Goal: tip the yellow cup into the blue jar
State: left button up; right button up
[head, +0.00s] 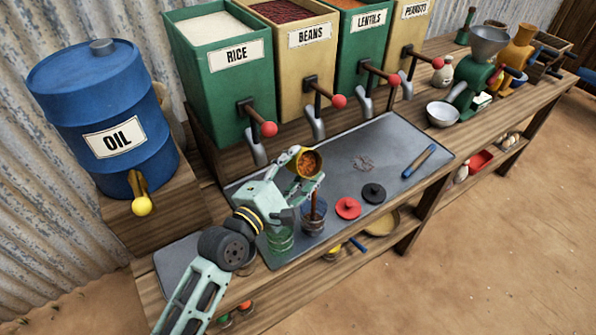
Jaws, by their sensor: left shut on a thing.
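The yellow cup (309,163) is held tilted above the worktop, with its mouth turned towards the camera and orange lentil-like contents inside. My left gripper (306,184) is shut on it. The blue jar (314,225), clear with a bluish tint, stands upright on the grey mat just below the cup and gripper. A narrow brown upright shape shows at the jar's mouth; I cannot tell whether it is a falling stream or a stick. The gripper partly hides the space between cup and jar. My right gripper is not in view.
A green jar (280,240) stands left of the blue jar. A red lid (348,207) and a black lid (374,193) lie to the right. A blue-handled tool (419,161) lies on the grey mat (395,140). Dispenser spouts line the back.

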pick_arm(q)
jog(key=shift+s+d+m+t+b, duration=0.1)
jog(key=shift+m+t+b, duration=0.3)
jog(key=shift+m+b, duration=1.05)
jog(key=shift+s+d+f+m+t+h+b, duration=0.2)
jog(key=shift+f+m+h+b, duration=0.25)
jog(key=shift+m+b, duration=0.9)
jog(key=shift+s+d+f+m+t+h+b, duration=0.1)
jog(key=shift+s+f+m+t+h+b, duration=0.3)
jog(key=shift+b, duration=1.6)
jog(key=shift+s+d+r+m+h+b, duration=0.15)
jog(key=shift+m+h+b, duration=0.35)
jog(key=shift+m, duration=0.35)
jog(key=shift+d+r+m+h+b, duration=0.15)
jog(key=shift+m+h+b, duration=0.2)
jog(key=shift+m+b, duration=0.35)
jog(key=shift+s+d+r+m+g+h+b, duration=0.15)
jog(key=shift+s+m+h+b, duration=0.15)
jog(key=shift+m, duration=0.5)
jog(key=shift+s+d+r+m+g+h+b, duration=0.15)
jog(key=shift+m+h+b, duration=0.15)
jog(key=shift+m, duration=0.45)
